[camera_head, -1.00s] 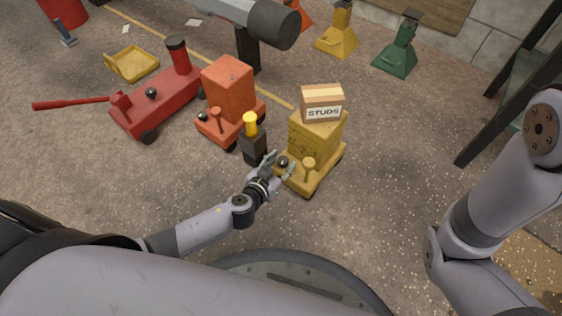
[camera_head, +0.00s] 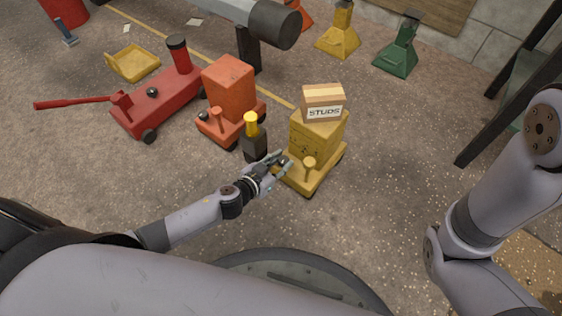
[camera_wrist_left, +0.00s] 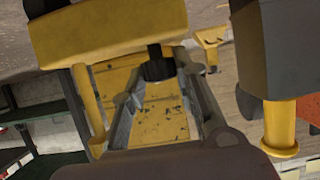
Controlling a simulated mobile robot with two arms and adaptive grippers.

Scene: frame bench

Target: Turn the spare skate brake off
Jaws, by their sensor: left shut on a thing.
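A yellow wheeled skate (camera_head: 304,183) stands on the floor near the middle of the head view. It has a yellow peg (camera_head: 309,163), a black round knob and a yellow block (camera_head: 316,140) on its deck. My left gripper (camera_head: 280,166) is at the skate's near left end, shut on the black knob, which the fingers partly hide in the head view. In the left wrist view, the black knob (camera_wrist_left: 159,68) sits between the two fingers. An orange skate (camera_head: 222,128) with its own peg stands to the left. My right gripper is out of view.
A carton marked STUDS (camera_head: 323,103) rests on the yellow block. A dark post with a yellow top (camera_head: 252,130) stands close to my left gripper. A red jack (camera_head: 160,102) is further left. The floor in front is clear.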

